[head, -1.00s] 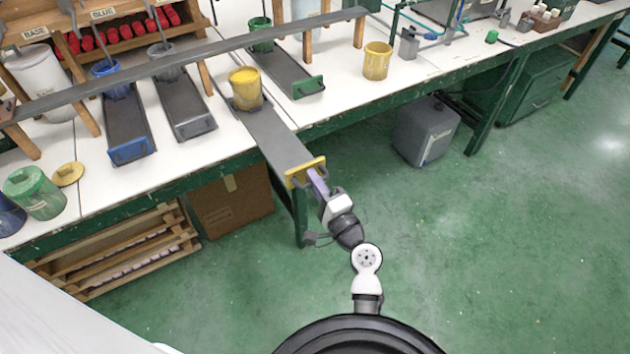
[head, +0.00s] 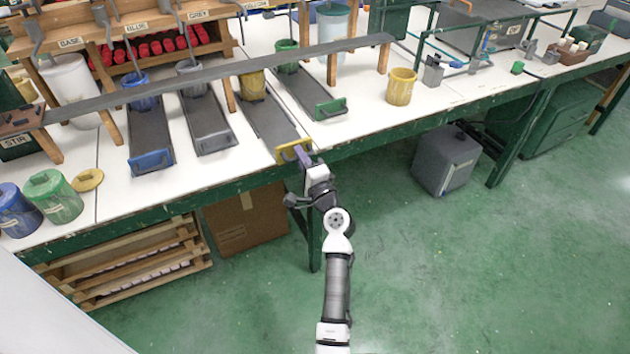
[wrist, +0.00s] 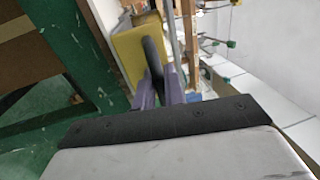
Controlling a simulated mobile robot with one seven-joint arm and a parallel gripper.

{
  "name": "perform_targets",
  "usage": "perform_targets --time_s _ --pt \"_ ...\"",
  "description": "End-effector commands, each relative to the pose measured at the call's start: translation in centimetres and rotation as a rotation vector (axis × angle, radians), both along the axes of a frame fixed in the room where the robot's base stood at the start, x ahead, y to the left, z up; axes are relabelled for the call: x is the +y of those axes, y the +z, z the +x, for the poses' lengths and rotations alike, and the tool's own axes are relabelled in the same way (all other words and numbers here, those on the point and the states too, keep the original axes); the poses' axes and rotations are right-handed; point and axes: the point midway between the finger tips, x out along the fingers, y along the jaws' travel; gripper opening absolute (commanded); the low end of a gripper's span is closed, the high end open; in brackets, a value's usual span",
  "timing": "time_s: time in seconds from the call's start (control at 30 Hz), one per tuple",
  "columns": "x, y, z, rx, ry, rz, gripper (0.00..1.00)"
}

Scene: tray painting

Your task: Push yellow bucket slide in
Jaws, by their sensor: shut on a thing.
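The yellow-fronted slide (head: 271,122) lies on the white bench, its far part under the long grey bar. Its yellow front plate (head: 293,150) is near the bench's front edge; it also shows in the wrist view (wrist: 130,58). The yellow bucket (head: 253,84) stands upright on the slide's far part, partly hidden by the bar. My gripper (head: 304,158) is at the front plate. In the wrist view its purple fingers (wrist: 160,92) are shut on the dark handle (wrist: 153,58) of that plate.
Blue (head: 151,161), grey (head: 215,142) and green (head: 331,107) fronted slides lie on either side. Another yellow bucket (head: 400,86) stands to the right on the bench. A grey box (head: 445,160) is on the floor. The green floor in front is clear.

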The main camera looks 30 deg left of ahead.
Motion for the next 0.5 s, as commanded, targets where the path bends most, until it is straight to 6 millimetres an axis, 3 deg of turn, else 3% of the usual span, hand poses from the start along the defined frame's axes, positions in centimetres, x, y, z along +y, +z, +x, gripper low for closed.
perform_targets --time_s 0.2,0.5 --pt "3.9 -0.1 3.0 -0.003 0.001 0.002 0.00" --pt "6.6 0.0 5.2 -0.001 0.000 0.002 0.00"
